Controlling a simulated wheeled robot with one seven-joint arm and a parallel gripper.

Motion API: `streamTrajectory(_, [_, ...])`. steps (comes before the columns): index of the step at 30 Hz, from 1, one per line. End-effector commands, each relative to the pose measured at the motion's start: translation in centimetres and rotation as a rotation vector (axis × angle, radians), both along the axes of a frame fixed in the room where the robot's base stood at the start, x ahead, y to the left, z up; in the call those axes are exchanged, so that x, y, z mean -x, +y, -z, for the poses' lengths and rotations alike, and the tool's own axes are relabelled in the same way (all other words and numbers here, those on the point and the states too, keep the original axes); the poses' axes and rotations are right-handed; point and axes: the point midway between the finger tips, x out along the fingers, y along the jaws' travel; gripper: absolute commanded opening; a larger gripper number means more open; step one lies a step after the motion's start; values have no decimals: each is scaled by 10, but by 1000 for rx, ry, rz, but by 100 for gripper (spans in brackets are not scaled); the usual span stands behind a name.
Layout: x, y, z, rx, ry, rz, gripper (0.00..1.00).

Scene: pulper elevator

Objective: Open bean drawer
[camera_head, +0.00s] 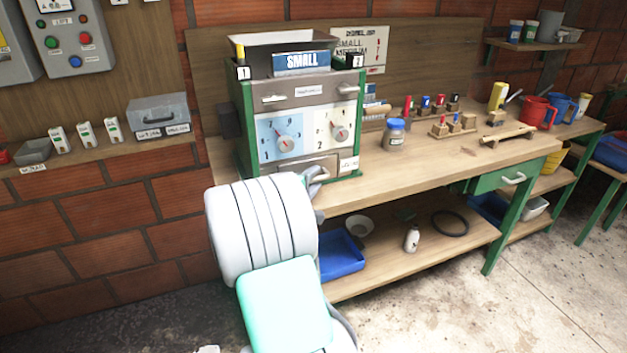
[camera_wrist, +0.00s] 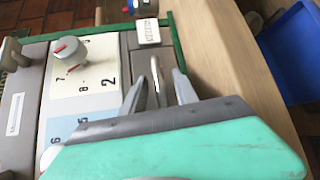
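The machine (camera_head: 302,100) is a grey box with a green frame, standing on the wooden bench. A low drawer (camera_head: 300,165) with a bar handle sits at its base, below two dials; it looks closed. In the wrist view, the grey drawer front (camera_wrist: 131,42) carries the metal handle (camera_wrist: 154,78). My gripper (camera_wrist: 160,76) is at the handle, with one finger on each side. The fingers are apart, and gaps show between them and the handle. In the head view, my arm partly hides the gripper (camera_head: 316,178) and the drawer's lower part.
A white label (camera_head: 348,163) is beside the drawer. A jar (camera_head: 395,133) stands on the bench right of the machine. A blue bin (camera_head: 341,256) is on the lower shelf. The bench top (camera_head: 430,172) is clear towards its front edge.

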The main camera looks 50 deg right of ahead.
Motion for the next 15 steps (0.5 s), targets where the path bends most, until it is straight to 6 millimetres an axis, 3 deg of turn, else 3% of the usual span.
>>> streamTrajectory(13, [0, 1, 0, -1, 0, 0, 0])
streamTrajectory(15, [0, 1, 0, -1, 0, 0, 0])
